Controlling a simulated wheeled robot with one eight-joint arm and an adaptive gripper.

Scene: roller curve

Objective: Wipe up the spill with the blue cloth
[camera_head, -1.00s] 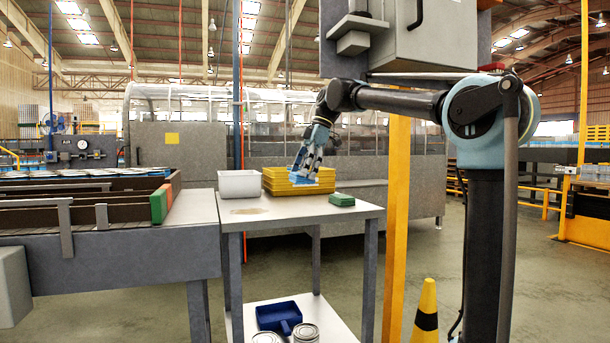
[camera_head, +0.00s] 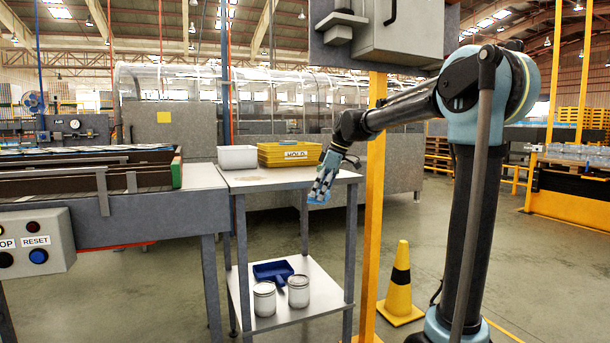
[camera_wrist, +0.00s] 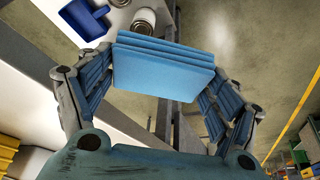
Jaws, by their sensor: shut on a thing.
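The folded blue cloth (camera_wrist: 165,72) is held between both fingers of my gripper (camera_wrist: 168,85) in the wrist view. In the head view my gripper (camera_head: 324,182) points down near the right front edge of the worktable (camera_head: 290,182), with the cloth (camera_head: 317,198) at its tips. In the wrist view, the lower shelf and floor show beyond the cloth. A faint brownish patch, seemingly the spill (camera_head: 249,178), lies on the tabletop, left of my gripper and apart from the cloth.
A white bin (camera_head: 238,157) and yellow trays (camera_head: 288,153) marked HOLD stand at the table's back. A blue dustpan (camera_head: 272,271) and two cans (camera_head: 298,291) are on the lower shelf. A yellow post (camera_head: 374,220) and cone (camera_head: 400,285) stand right. A conveyor (camera_head: 110,200) adjoins left.

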